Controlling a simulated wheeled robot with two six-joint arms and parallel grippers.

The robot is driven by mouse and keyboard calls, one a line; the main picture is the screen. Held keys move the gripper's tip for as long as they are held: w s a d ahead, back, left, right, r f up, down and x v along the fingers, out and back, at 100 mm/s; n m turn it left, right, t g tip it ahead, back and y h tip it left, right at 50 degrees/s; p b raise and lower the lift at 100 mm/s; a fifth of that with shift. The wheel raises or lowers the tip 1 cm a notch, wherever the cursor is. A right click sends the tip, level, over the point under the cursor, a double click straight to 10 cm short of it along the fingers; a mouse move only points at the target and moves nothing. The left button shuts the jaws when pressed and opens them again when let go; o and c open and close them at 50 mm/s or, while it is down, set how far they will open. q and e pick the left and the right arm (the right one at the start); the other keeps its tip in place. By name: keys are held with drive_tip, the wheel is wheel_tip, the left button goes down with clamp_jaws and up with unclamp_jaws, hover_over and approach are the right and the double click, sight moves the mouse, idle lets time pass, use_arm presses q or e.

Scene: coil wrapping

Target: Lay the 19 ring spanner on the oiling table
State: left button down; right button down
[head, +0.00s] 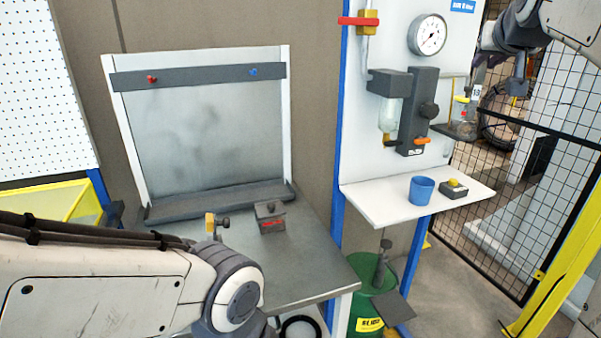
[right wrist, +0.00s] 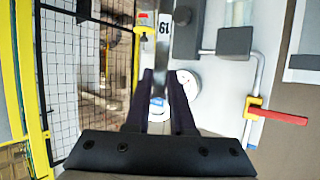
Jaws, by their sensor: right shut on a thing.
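My right gripper (head: 478,68) is at the top right, in front of the right edge of the white panel. Its two dark fingers (right wrist: 163,78) are close together in the right wrist view and shut on the 19 ring spanner. A white tag marked 19 (right wrist: 164,27) shows just beyond the fingertips, and also below the gripper in the head view (head: 477,91). The spanner's own outline is mostly hidden. A grey metal table (head: 310,255) with a backboard stands at centre left; no label names it as the oiling table. My left arm crosses the lower left; its gripper is out of view.
A small grey block (head: 270,217) sits on the grey table. A gauge (head: 428,35) is on the panel. A green drum (head: 372,308) stands below; mesh fencing (head: 540,150) is right.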

drive_tip(key=a+f+n+y+b, duration=0.1)
drive_tip(key=a+f+n+y, duration=0.25)
drive_tip(key=a+f, duration=0.85)
drive_tip(key=a+f+n+y, duration=0.2)
drive_tip(key=a+f+y, duration=0.2)
drive_tip(key=a+f, duration=0.75)
drive_tip(key=s+a+f+n+y, duration=0.1)
drive_tip(key=s+a+f, duration=0.15)
drive_tip(key=a, duration=0.35)
drive_tip(key=s+a+f+n, duration=0.1)
drive_tip(key=s+a, duration=0.2)
drive_tip(key=a, duration=0.2)
drive_tip(key=w+a+f, duration=0.1)
drive_tip(key=w+f, duration=1)
drive_tip(key=shift+a+p, duration=0.4)
drive_tip(key=shift+f, duration=0.1)
